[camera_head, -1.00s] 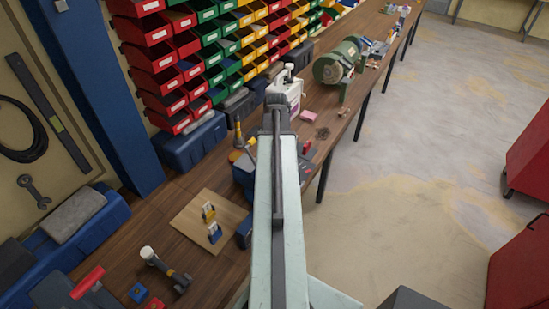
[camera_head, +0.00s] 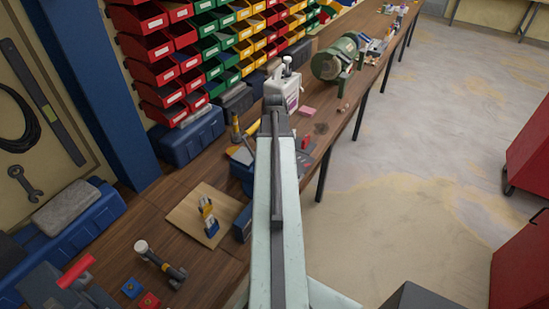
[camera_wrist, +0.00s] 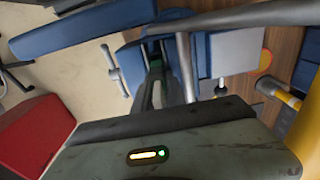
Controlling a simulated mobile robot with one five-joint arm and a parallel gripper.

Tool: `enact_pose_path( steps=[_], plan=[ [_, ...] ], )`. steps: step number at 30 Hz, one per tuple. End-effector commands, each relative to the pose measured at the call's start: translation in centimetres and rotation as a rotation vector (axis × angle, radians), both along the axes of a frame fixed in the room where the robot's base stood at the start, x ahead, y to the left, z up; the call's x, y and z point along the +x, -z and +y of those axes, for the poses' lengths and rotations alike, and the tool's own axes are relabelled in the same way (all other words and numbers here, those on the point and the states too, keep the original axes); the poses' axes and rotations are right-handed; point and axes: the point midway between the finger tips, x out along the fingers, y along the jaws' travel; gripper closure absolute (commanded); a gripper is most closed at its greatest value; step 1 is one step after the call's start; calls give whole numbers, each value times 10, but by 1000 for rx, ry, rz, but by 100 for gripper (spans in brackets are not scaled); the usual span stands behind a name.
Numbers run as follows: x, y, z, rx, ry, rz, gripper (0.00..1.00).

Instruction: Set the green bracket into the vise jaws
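The blue vise (camera_wrist: 228,52) fills the upper middle of the wrist view, with its silver handle bar (camera_wrist: 115,70) to the left. In the head view a blue body (camera_head: 240,172), apparently the vise, shows just left of my arm, which hides part of it. My gripper (camera_wrist: 165,80) shows as dark fingers reaching over the gap between the blue vise parts. A dark green sliver shows near the fingertips; it may be the green bracket, but I cannot tell whether it is held. My arm hides the gripper in the head view.
A wooden board (camera_head: 184,217) with small blue and yellow pieces lies on the bench left of my arm. A hammer (camera_head: 160,263) lies nearer. A white jug (camera_head: 284,92) and a green grinder (camera_head: 335,60) stand farther back.

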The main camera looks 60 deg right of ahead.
Motion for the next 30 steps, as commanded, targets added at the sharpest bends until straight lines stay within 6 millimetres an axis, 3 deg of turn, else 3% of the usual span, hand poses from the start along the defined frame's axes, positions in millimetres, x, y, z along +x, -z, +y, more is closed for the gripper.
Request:
enact_pose_path(
  steps=[1,2,8,18,21,30],
  plan=[
    [-8,12,11,29,3,21,59],
    [-9,11,11,29,3,21,59],
    [-9,-5,13,25,1,19,59],
    [-9,-73,14,0,0,0,59],
    [-9,-85,14,-6,0,-5,59],
    [-8,-85,13,-10,0,-7,59]
  ],
)
